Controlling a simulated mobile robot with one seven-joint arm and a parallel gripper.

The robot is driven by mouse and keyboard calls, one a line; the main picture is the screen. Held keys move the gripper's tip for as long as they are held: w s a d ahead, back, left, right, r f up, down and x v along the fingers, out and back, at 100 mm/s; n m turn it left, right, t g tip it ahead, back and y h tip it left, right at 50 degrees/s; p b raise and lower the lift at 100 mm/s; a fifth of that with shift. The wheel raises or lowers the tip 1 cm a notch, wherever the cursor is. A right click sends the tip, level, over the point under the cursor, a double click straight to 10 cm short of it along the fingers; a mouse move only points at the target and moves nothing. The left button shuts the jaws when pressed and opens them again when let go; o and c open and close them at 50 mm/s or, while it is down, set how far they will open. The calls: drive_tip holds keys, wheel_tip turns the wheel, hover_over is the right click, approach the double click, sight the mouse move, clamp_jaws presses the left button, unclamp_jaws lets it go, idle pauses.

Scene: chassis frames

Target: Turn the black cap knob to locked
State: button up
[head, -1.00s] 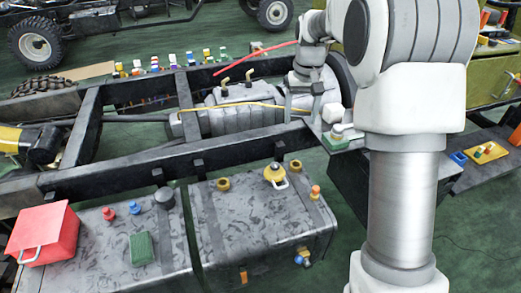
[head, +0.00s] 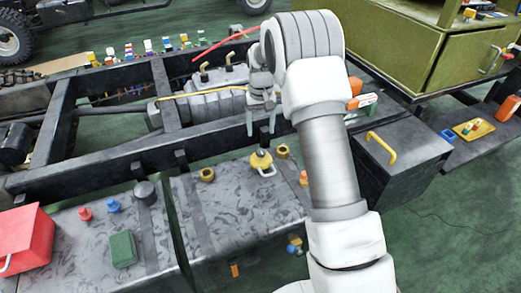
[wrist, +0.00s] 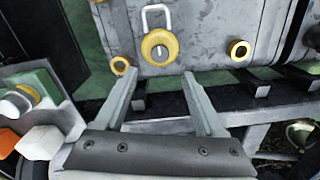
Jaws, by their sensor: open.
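A black round cap (head: 145,192) stands on the left dark tank (head: 70,255) in the head view; it is not seen in the wrist view. A yellow-ringed cap (head: 262,160) with a dark top and a pale loop handle is on the right tank (head: 225,212). It also shows in the wrist view (wrist: 160,46), with a small pale centre piece. My gripper (head: 260,134) is open and empty, its fingers pointing down just above and behind this yellow-ringed cap. In the wrist view the fingertips (wrist: 160,72) stand apart, near its lower edge. I see no locked mark.
Yellow rings (head: 207,174) sit on the right tank beside the ringed cap. Red and blue knobs (head: 113,206), a green block (head: 123,248) and a red box (head: 25,238) are on the left tank. A dark box with a yellow handle (head: 381,147) stands right of my arm.

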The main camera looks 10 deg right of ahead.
sight(261, 151)
wheel_tip(261, 151, down, 9)
drive_tip(key=shift+b, duration=0.75)
clamp_jaws()
